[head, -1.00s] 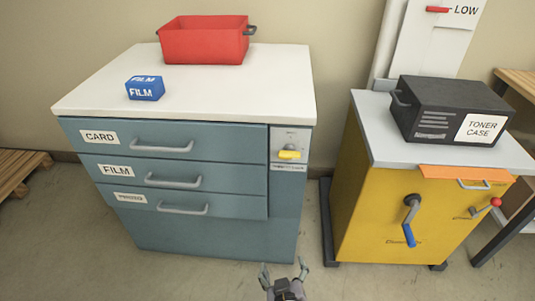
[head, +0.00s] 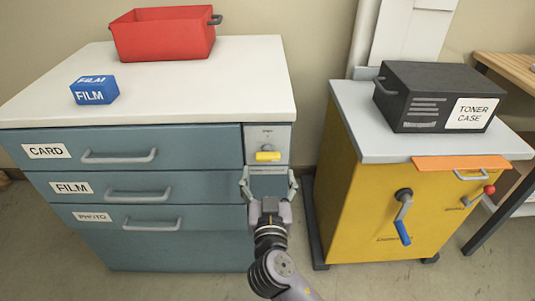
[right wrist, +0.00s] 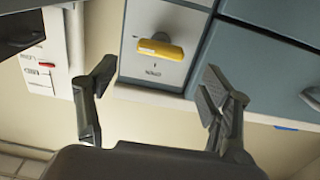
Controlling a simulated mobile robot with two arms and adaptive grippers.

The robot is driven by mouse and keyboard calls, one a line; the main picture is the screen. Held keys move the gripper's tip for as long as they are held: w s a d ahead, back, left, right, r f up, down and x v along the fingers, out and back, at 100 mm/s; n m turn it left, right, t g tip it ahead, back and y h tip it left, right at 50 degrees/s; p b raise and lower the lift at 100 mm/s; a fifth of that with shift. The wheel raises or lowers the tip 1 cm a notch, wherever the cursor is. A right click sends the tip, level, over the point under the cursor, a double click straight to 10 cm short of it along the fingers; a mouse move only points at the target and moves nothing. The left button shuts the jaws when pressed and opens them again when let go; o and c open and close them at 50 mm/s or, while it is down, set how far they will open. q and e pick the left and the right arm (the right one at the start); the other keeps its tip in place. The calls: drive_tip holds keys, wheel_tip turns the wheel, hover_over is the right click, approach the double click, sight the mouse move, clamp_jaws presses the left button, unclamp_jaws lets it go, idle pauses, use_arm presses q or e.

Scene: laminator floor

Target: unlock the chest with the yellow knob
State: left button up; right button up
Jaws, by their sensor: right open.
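The blue-grey chest (head: 150,240) has three drawers labelled CARD, FILM and PHOTO. The yellow knob (head: 268,156) sits on a pale panel at the chest's upper right front, with its bar lying level. The knob also shows in the right wrist view (right wrist: 160,49), beyond and between the fingers. My right gripper (head: 268,178) is open and empty, just below the knob and apart from it in the head view. Its two spread fingers also show in the right wrist view (right wrist: 158,88). My left gripper is not in view.
A red bin (head: 163,35) and a blue FILM box (head: 94,90) stand on the chest's white top. To the right is a yellow cabinet (head: 350,190) with a blue-handled crank (head: 403,218), bearing a black toner case (head: 420,80). A narrow floor gap separates the two.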

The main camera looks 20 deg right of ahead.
sight(266, 160)
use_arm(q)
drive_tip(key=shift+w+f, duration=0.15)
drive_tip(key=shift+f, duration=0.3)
use_arm(e)
drive_tip(key=x, duration=0.8)
drive_tip(key=shift+f, duration=0.1)
drive_tip(key=shift+c, duration=0.2)
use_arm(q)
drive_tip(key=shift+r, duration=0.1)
use_arm(e)
drive_tip(key=c, duration=1.1)
